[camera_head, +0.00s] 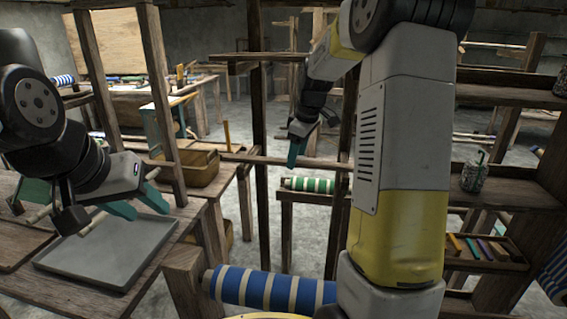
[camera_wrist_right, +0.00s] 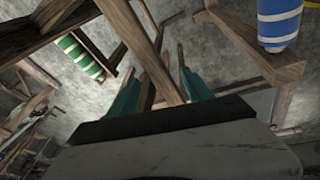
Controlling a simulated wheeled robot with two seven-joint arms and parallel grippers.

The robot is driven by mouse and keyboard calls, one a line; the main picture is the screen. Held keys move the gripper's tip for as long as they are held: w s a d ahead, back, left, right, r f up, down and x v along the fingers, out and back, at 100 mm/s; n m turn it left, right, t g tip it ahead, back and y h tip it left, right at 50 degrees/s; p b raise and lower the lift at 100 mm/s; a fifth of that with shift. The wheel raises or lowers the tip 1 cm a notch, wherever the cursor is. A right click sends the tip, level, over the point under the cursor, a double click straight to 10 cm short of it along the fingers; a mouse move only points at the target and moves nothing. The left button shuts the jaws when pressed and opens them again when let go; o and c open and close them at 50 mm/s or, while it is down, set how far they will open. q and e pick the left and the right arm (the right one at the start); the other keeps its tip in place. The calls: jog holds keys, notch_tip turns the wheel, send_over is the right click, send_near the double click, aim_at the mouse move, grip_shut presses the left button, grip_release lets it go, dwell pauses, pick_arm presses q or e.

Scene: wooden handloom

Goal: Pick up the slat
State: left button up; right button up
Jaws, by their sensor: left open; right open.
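I cannot tell for sure which wooden piece is the slat. A long wooden bar (camera_head: 262,160) runs across the loom frame in the head view. My right gripper (camera_head: 294,156) is close to it there, with its teal fingers pointing down. In the right wrist view the right gripper (camera_wrist_right: 157,72) is open, and a wooden bar (camera_wrist_right: 135,35) runs diagonally between or behind its fingers; contact cannot be told. My left gripper (camera_head: 153,211) is open, with its teal fingers over the grey tray (camera_head: 95,262).
A blue-striped roll (camera_head: 270,290) lies at the front and a green-striped roll (camera_head: 308,185) farther back. Upright loom posts (camera_head: 259,110) stand around my right arm. A shelf at right holds a jar (camera_head: 474,174) and a tray of coloured sticks (camera_head: 485,249). A brown bin (camera_head: 198,170) stands behind the tray.

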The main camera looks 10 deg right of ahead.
jog(key=shift+w+f, duration=0.1)
jog(key=shift+f, duration=0.3)
jog(key=shift+c, duration=0.2)
grip_shut()
